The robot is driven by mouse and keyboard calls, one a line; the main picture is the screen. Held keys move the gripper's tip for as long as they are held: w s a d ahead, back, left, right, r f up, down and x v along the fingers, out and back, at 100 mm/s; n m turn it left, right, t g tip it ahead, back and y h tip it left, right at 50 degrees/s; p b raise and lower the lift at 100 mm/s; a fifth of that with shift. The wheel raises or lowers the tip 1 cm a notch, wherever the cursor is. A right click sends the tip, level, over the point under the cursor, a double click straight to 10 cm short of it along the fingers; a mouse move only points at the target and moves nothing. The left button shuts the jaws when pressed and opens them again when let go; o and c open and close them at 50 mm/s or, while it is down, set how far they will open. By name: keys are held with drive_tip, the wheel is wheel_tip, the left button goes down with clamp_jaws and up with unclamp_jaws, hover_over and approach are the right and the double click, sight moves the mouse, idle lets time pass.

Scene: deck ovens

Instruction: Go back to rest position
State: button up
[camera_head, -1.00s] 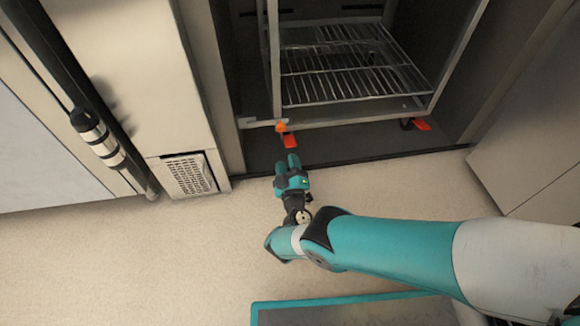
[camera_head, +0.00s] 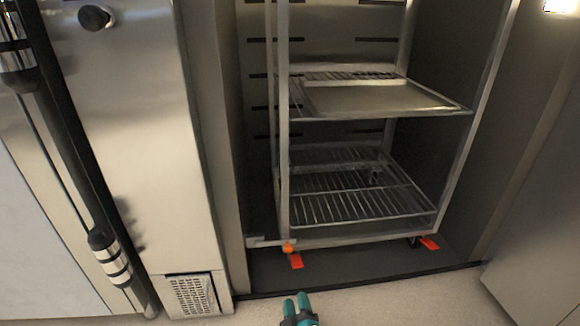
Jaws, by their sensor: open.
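The fingers look close together at this size. The rest of my arm is out of the picture.
A metal rack trolley (camera_head: 362,235) with wire shelves and a tray (camera_head: 380,98) stands inside the open cabinet. Red pedals (camera_head: 296,261) sit at its base. A steel panel with a vent (camera_head: 192,295) and a black bar handle (camera_head: 65,150) are at left.

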drive_tip(key=w+a+r+m+g+h+p, duration=0.1)
drive_tip(key=w+a+r+m+g+h, duration=0.25)
drive_tip(key=w+r, duration=0.55)
drive_tip(key=w+d+r+m+g+p, duration=0.1)
drive_tip(key=w+d+r+m+g, duration=0.15)
drive_tip(key=r, duration=0.75)
drive_tip(key=w+d+r+m+g+p, duration=0.15)
drive_tip(key=w+r+g, duration=0.25)
drive_tip(key=r, duration=0.6)
drive_tip(key=s+d+r+g+y+p, duration=0.1)
drive_tip(key=s+d+r+g+y, duration=0.2)
drive_tip(key=s+r, duration=0.7)
drive_tip(key=s+d+r+n+g+y+p, duration=0.1)
drive_tip(key=s+d+r+n+g, duration=0.15)
drive_tip(key=s+r, duration=0.55)
drive_tip(key=s+d+r+n+g+y+p, duration=0.15)
drive_tip(key=s+d+r, duration=0.25)
drive_tip(key=s, duration=0.9)
drive_tip(key=s+d+r+n+g+p, duration=0.1)
drive_tip(key=s+d+r+g, duration=0.15)
drive_tip(key=s+r, duration=0.55)
wheel_tip(320, 180, up, 34)
drive_tip(key=s+p, duration=0.1)
drive_tip(key=p, duration=3.6)
drive_tip(key=shift+s+r+m, duration=0.2)
drive_tip(key=shift+s+m, duration=0.05)
drive_tip(key=shift+m, duration=0.1)
